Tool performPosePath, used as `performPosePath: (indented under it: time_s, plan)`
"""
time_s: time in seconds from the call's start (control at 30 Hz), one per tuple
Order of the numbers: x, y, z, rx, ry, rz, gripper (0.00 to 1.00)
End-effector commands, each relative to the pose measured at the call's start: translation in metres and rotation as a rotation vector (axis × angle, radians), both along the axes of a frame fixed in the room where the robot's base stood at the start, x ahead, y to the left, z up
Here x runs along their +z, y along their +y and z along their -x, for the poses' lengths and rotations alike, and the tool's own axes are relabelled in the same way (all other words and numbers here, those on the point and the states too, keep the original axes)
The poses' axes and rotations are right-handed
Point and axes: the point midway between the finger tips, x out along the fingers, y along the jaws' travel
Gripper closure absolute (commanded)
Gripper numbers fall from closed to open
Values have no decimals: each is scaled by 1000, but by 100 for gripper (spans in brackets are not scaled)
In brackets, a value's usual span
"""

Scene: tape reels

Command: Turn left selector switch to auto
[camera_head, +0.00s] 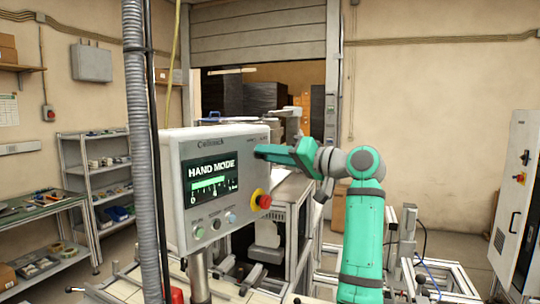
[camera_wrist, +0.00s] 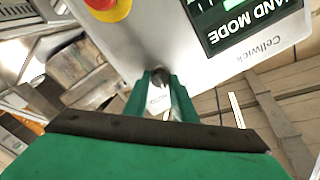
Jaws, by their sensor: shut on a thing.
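The control panel (camera_head: 225,158) is a light grey box marked Cellwick, with a screen (camera_head: 212,179) reading "HAND MODE". My gripper (camera_head: 258,152) is at the panel's upper right face, right of the screen and above the red emergency stop (camera_head: 263,201) on its yellow collar. In the wrist view, which is upside down, my gripper (camera_wrist: 160,80) is shut on a small dark selector switch (camera_wrist: 161,74) at the panel face. The fingers cover most of the switch, so its pointing direction cannot be told. The screen (camera_wrist: 245,18) and emergency stop (camera_wrist: 107,7) also show there.
Several small buttons (camera_head: 215,224) sit below the screen. A grey corrugated conduit (camera_head: 144,150) runs vertically in front of the panel's left side. Metal frames (camera_head: 292,235) stand behind the panel, and a white cabinet (camera_head: 515,200) is at the far right.

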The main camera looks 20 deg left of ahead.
Motion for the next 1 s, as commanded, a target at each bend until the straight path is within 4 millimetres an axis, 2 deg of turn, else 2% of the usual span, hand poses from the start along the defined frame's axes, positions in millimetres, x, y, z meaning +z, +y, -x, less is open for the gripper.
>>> performPosePath:
  time_s: [0.5,1.0]
  plan:
    - [0,0,0,1,378,-131,99]
    - [0,0,-1,-1,489,-169,99]
